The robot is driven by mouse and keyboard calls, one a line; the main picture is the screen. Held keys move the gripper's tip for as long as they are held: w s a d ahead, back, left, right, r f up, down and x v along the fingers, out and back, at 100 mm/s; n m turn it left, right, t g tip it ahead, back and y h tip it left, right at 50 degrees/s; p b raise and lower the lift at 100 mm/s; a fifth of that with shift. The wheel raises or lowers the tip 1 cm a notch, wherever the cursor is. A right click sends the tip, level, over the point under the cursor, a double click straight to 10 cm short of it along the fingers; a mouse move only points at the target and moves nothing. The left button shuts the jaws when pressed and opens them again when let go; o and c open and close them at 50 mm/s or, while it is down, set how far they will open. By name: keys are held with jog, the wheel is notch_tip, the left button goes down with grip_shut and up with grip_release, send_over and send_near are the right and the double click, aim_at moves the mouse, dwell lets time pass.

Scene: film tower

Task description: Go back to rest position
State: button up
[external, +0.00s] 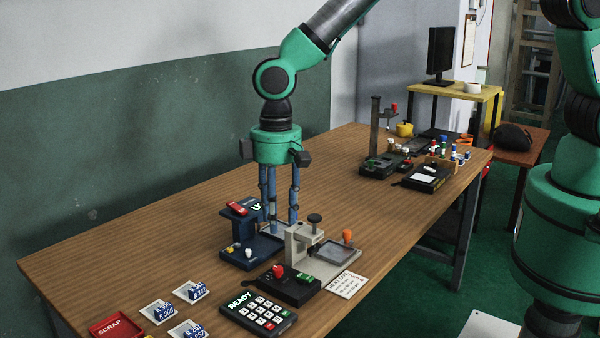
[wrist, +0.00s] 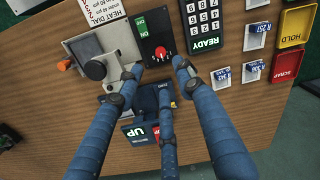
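My gripper (external: 281,224) points straight down over the wooden table (external: 185,200), just behind the grey press-like device (external: 300,245) and beside the dark blue device (external: 240,240). Its three blue fingers stand apart with nothing visible between them. In the wrist view the fingers (wrist: 158,74) reach toward the black box with the red knob (wrist: 160,54) and partly cover the blue device. I cannot tell whether a fingertip touches anything.
In front are a keypad reading READY (external: 258,313), a note (external: 346,285), labelled cards (external: 192,291) and a red SCRAP tray (external: 117,327). A second station (external: 375,165) stands at the far end. The table's back-left stretch is clear.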

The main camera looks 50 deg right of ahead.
jog(key=s+d+r+m+t, duration=0.3)
jog(key=d+r, duration=2.5)
jog(key=d, duration=0.1)
jog(key=s+d+r+m+t, duration=0.1)
jog(key=s+d+r, duration=0.2)
jog(key=s+d, duration=0.7)
jog(key=s+d+r+m+t, duration=0.1)
jog(key=s+d+r, duration=0.3)
jog(key=s+d, duration=0.7)
jog(key=shift+s+d+r+t, duration=0.2)
jog(key=shift+s+t, duration=0.2)
jog(key=shift+s, duration=0.3)
